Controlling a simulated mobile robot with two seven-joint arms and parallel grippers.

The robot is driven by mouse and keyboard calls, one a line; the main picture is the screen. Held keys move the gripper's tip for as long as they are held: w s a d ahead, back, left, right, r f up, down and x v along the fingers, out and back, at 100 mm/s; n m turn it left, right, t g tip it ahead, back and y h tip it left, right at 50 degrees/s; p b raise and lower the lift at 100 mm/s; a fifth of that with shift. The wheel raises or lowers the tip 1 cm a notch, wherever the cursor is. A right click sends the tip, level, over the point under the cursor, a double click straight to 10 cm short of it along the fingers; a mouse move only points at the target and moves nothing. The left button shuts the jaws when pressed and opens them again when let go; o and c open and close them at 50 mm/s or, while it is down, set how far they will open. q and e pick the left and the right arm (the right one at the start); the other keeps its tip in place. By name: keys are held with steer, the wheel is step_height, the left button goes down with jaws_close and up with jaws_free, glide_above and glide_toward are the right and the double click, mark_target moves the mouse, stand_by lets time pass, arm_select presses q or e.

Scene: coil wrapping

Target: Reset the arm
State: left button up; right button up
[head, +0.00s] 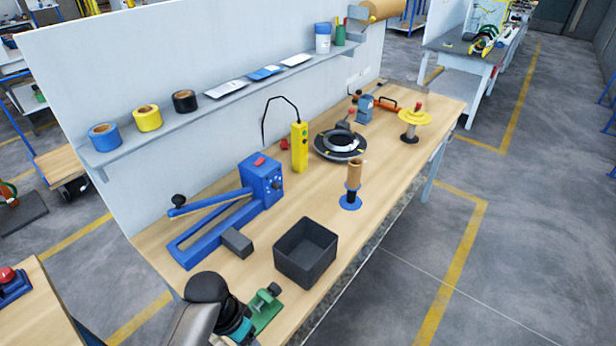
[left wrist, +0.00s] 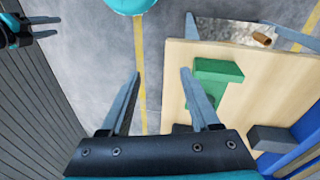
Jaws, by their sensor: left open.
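My left gripper (left wrist: 160,73) is open in the left wrist view, with nothing between its fingers. It hangs by the end of the workbench (head: 215,240), near a green fixture (head: 265,310) that also shows in the left wrist view (left wrist: 214,80). In the head view my left arm comes in at the bottom, and its fingers are hidden there. My right gripper (left wrist: 46,26) shows small at the upper left of the left wrist view, its two fingers apart and empty.
On the workbench are a dark open bin (head: 306,250), a blue lever tool (head: 230,205), a grey block (head: 237,242), a copper coil on a blue-based stand (head: 353,185), a black ring (head: 340,145) and a yellow spool (head: 414,118). A shelf (head: 195,110) holds tape rolls. The floor at right is clear.

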arm_select(q)
steer(key=s+a+r+n+t+y, duration=0.2)
steer(key=s+a+r+n+t, duration=0.2)
steer(key=s+r, duration=0.7)
step_height(320, 180, down, 33)
steer(key=s+g+b, duration=0.1)
steer(key=b, duration=1.1)
steer(key=s+a+f+b, duration=0.1)
steer(key=s+f+b, duration=0.5)
steer(key=f, duration=0.6)
steer(key=s+a+f+g+b, duration=0.1)
steer(key=s+f+b, duration=0.5)
steer(key=s+f, duration=0.3)
step_height(320, 180, down, 5)
steer(key=shift+s+a+r+g, duration=0.2)
steer(key=shift+s+a+g, duration=0.1)
steer(key=shift+s, duration=0.1)
arm_select(e)
steer(key=s+f, duration=0.3)
steer(key=f, duration=2.1)
steer(key=shift+g, duration=0.3)
